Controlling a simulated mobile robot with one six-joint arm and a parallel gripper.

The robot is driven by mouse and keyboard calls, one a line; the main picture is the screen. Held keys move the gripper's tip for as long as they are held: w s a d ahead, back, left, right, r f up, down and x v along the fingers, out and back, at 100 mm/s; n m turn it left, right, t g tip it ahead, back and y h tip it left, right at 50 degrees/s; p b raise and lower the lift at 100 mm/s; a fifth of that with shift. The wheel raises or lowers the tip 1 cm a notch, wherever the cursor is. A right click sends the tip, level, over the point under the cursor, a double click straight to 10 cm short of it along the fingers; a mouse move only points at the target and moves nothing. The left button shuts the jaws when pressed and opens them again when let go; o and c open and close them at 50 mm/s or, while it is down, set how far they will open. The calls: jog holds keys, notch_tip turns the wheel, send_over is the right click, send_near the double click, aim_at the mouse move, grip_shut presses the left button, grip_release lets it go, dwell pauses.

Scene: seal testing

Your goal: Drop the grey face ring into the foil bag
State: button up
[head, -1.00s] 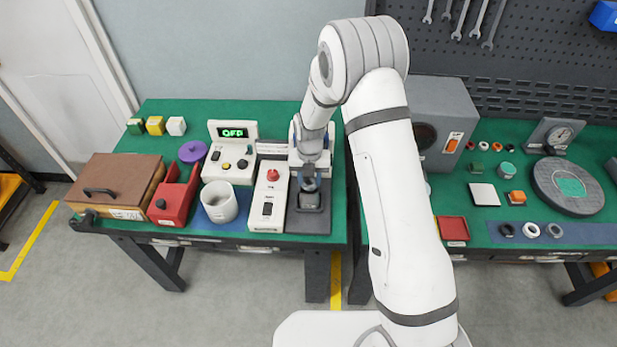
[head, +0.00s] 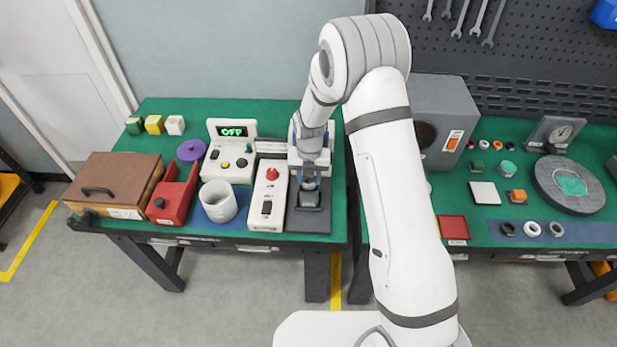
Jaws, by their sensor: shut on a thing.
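My gripper (head: 310,184) points down over a dark fixture (head: 308,222) near the right end of the left bench. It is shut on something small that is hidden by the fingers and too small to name. A small dark block with a paler top (head: 309,200) is just below the fingers. Three rings lie in a row on a blue strip on the right bench: a black one (head: 508,223), a grey-white one (head: 532,223) and a paler one (head: 556,224). I cannot tell which is the grey face ring. I cannot make out a foil bag.
Left of the fixture stand a switch box with a red knob (head: 267,193), a white cup (head: 210,202), a panel reading OFF (head: 231,143), a red holder (head: 173,195) and a brown-lidded box (head: 115,178). A grey machine (head: 446,120) and a round plate (head: 541,178) are on the right bench.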

jog(key=o, duration=1.1)
jog(key=shift+c, duration=0.2)
notch_tip(320, 180, up, 8)
jog(key=shift+p, duration=0.3)
